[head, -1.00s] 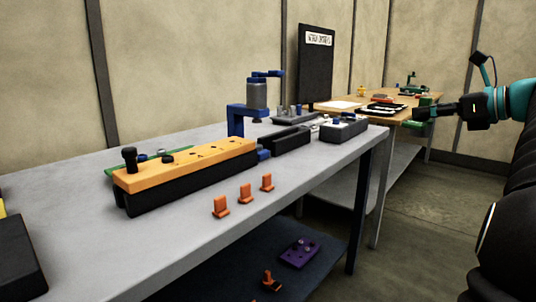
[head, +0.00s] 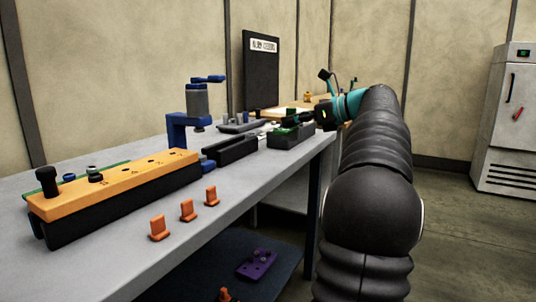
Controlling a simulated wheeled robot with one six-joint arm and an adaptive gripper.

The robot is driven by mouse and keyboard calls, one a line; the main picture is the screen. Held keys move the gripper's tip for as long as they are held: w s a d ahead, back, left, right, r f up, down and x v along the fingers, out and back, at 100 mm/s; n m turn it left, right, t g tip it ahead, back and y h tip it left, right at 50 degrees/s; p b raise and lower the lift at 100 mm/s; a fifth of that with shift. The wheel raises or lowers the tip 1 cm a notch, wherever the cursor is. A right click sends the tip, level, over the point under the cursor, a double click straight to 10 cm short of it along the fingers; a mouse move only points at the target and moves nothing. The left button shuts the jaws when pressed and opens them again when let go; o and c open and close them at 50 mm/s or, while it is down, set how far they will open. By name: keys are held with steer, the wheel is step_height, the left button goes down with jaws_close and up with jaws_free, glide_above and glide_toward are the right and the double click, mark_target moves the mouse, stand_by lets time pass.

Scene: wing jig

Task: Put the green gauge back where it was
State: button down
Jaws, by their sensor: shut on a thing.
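My gripper (head: 305,117) is at the far right end of the grey bench, seen from behind and small in the head view. It is shut on the green gauge (head: 290,122), which shows as a small green shape at the fingers. The gauge is right over the dark grey block (head: 288,138) at the bench's right end. I cannot tell whether the gauge touches the block or is a little above it. My fingers hide part of the gauge and of the block's top.
An orange-topped jig (head: 120,183) lies along the grey bench (head: 205,240), with several orange clips in front. A blue stand (head: 178,130) and a black channel block (head: 232,150) stand left of the gripper. A purple plate (head: 256,264) lies on the lower shelf. A white cabinet (head: 495,165) stands far right.

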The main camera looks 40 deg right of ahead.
steer(key=w+f, duration=0.1)
steer(key=w, duration=0.1)
steer(key=w+a+f, duration=0.1)
steer(key=w+f, duration=0.1)
steer(key=w, duration=0.1)
steer(key=w+a+f, duration=0.1)
steer(key=w, duration=0.1)
steer(key=shift+w+f+b, duration=0.35)
steer(key=shift+f, duration=0.05)
steer(key=shift+f+b, duration=0.5)
steer(key=shift+f, duration=1.45)
steer(key=shift+f, duration=0.15)
steer(key=c, duration=1)
jaws_free()
steer(key=v, duration=1.2)
steer(key=shift+p, duration=0.4)
